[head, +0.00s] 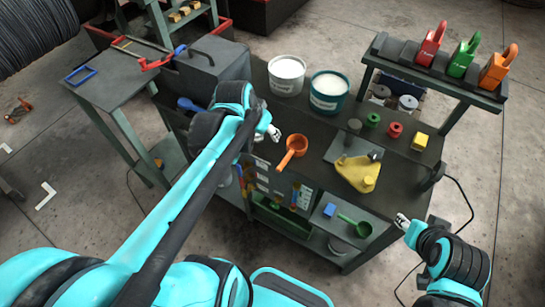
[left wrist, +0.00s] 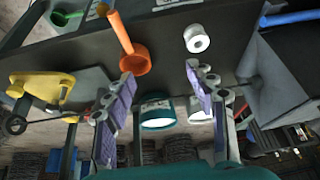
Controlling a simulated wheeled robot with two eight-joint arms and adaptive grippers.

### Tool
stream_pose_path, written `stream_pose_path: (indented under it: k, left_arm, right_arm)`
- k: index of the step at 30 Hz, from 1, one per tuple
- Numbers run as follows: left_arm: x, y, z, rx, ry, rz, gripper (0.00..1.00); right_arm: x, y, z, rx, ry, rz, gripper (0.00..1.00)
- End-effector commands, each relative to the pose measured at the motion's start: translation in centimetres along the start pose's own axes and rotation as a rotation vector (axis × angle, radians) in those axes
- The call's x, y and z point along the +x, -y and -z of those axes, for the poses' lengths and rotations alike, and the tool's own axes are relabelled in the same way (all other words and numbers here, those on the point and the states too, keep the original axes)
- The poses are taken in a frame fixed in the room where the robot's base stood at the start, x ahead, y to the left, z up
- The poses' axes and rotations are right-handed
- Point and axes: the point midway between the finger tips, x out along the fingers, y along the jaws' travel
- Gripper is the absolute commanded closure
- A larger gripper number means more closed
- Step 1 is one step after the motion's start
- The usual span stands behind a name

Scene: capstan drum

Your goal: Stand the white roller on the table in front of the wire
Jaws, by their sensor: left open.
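The white roller (left wrist: 197,39) is a short cylinder with a dark hole in its end face, on the dark table top in the left wrist view. I cannot tell whether it stands or lies. In the head view my left arm largely hides that spot. My left gripper (left wrist: 160,78) is open, its two purple-padded fingers apart and nothing between them. The roller is beyond the fingertips, towards the right finger. In the head view my left gripper (head: 266,130) is over the table's front left part. My right gripper (head: 402,222) is off the table's front right corner. I cannot identify the wire with certainty.
An orange scoop (head: 292,151) lies beside my left gripper. A white bucket (head: 286,75) and a teal bucket (head: 328,92) stand behind. A yellow tool (head: 357,173), a green spool (head: 373,120), a red spool (head: 395,130) and a yellow block (head: 419,142) are to the right.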

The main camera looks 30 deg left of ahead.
Motion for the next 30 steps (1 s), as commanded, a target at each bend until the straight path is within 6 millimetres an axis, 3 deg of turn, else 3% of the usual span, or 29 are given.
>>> stream_pose_path:
  k: [1,3,9,14,24,30]
  left_arm:
    - [-1.1,-2.2,-1.4,0.003,-0.02,0.001,0.44]
    - [-2.3,-4.3,-2.9,-0.006,-0.051,0.007,0.44]
    - [-3.8,-8.1,-6.7,-0.029,-0.125,0.003,0.44]
    - [-4.0,-9.0,-8.0,-0.04,-0.153,-0.002,0.44]
    - [-3.9,-9.1,-8.1,-0.043,-0.156,-0.003,0.44]
    - [-1.0,-9.2,-9.6,-0.043,-0.156,-0.003,0.44]
  right_arm:
    - [0.0,0.0,0.0,0.0,0.0,0.0,0.6]
    - [0.0,0.0,0.0,0.0,0.0,0.0,0.6]
    - [0.0,0.0,0.0,0.0,0.0,0.0,0.6]
    - [0.0,0.0,0.0,0.0,0.0,0.0,0.6]
    - [0.1,0.0,-0.1,0.0,0.0,0.0,0.6]
    - [2.7,0.0,-1.9,0.0,0.0,0.0,0.6]
